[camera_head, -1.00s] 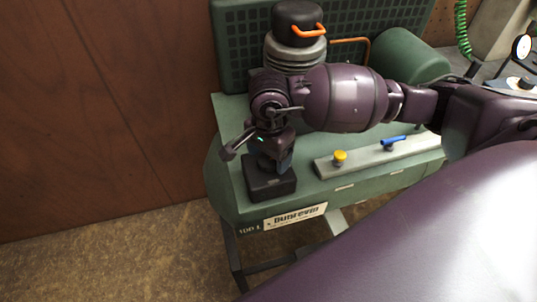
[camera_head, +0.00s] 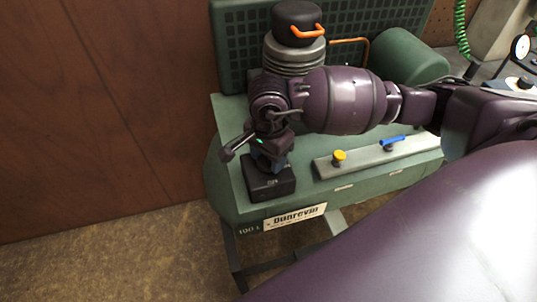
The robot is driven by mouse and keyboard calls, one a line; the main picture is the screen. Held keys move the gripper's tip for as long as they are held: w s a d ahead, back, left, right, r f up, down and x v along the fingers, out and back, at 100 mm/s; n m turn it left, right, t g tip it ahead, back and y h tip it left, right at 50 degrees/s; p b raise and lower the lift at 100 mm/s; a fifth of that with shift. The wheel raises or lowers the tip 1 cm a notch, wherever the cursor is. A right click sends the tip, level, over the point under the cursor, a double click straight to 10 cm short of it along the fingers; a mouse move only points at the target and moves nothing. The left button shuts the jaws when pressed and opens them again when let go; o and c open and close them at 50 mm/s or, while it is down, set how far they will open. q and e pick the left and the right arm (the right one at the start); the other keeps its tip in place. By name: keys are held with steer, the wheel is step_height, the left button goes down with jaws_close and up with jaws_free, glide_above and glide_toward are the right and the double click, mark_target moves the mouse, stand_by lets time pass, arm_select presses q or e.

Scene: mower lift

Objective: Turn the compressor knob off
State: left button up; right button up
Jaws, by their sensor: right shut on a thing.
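The green compressor (camera_head: 225,190) stands against the wooden wall. A black switch box (camera_head: 271,187) sits on its left front top; the knob on top of the box is mostly hidden by my right gripper. My right gripper (camera_head: 271,164) points down over the box and is shut on the knob, with its fingertips just above the box's top face. My right arm reaches in from the right, across the compressor. My left gripper is not in view.
A grey manifold bar with a yellow knob (camera_head: 339,157) and a blue lever (camera_head: 392,141) lies right of the box. Behind stand a black-capped cylinder (camera_head: 297,30) with an orange handle and a green motor (camera_head: 409,58). A gauge (camera_head: 521,46) is at far right.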

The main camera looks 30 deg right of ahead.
steer(key=m, duration=0.2)
steer(key=shift+r+m, duration=0.1)
steer(key=shift+m, duration=0.2)
steer(key=m+p, duration=0.1)
steer(key=m, duration=0.3)
steer(key=shift+s+m+p, duration=0.1)
steer(key=shift+m+p, duration=0.2)
steer(key=shift+p, duration=0.05)
steer(key=m+p, duration=0.1)
steer(key=m, duration=0.2)
steer(key=shift+m, duration=0.3)
steer(key=m+p, duration=0.2)
steer(key=m, duration=0.3)
steer(key=shift+s+a, duration=0.1)
steer(key=shift+m, duration=0.8)
steer(key=o, duration=0.9)
